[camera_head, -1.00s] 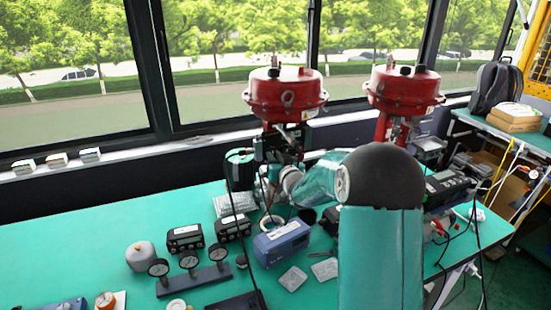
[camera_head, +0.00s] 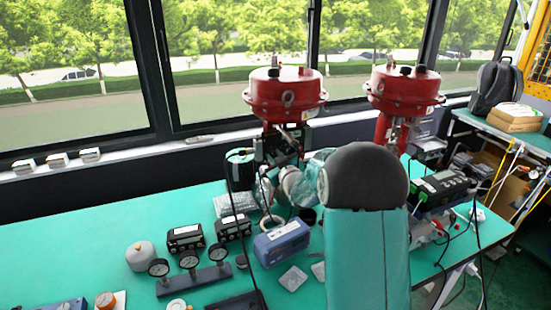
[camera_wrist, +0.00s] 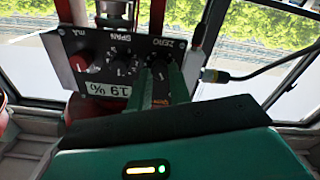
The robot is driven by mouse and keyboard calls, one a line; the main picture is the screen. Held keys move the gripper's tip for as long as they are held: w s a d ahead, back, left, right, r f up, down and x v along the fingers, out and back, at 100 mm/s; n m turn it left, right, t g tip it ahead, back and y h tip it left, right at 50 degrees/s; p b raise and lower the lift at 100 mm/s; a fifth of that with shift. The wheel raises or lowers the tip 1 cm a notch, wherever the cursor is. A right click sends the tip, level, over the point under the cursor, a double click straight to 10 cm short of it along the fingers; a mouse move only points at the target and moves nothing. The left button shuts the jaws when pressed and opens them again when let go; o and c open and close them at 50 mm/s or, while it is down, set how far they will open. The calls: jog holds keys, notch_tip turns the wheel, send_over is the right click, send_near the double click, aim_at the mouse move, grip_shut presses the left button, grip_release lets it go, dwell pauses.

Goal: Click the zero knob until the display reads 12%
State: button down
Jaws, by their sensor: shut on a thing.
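In the wrist view the dark positioner panel (camera_wrist: 112,62) hangs upside down, with labels mA, SPAN and ZERO. The zero knob (camera_wrist: 159,70) lies at the panel's right, largely covered by my gripper (camera_wrist: 163,80). The two green fingers are shut on it. The span knob (camera_wrist: 121,65) and a red mA knob (camera_wrist: 84,63) sit to its left. The white display (camera_wrist: 108,88) is upside down and appears to read 19 %; its edge is close to my gripper body. In the head view my gripper and the panel's face are hidden.
A cable (camera_wrist: 265,68) runs right of the panel. The table's left part is clear.

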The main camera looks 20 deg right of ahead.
dwell(0.3)
jog(key=c, duration=1.3)
grip_release()
jog(key=shift+s, duration=0.1)
jog(key=s, duration=1.3)
jog(key=shift+s, duration=0.35)
jog(key=s+a+r+m+g, duration=0.1)
jog(key=s+a+g, duration=0.3)
jog(key=s, duration=0.6)
jog(key=s+a+r+m+g, duration=0.1)
jog(key=s+a+g, duration=0.3)
jog(key=s, duration=0.6)
jog(key=s+a+r+m+g, duration=0.1)
jog(key=s+a+m+g, duration=0.1)
jog(key=s+a+g, duration=0.2)
jog(key=shift+s+a+r, duration=0.15)
jog(key=shift+s+a, duration=0.4)
jog(key=shift+s, duration=0.5)
jog(key=shift+s+a+r, duration=0.1)
jog(key=shift+s+a, duration=0.45)
jog(key=shift+s, duration=0.45)
jog(key=shift+s+a+r, duration=0.15)
jog(key=shift+s+a, duration=0.4)
jog(key=shift+s, duration=0.5)
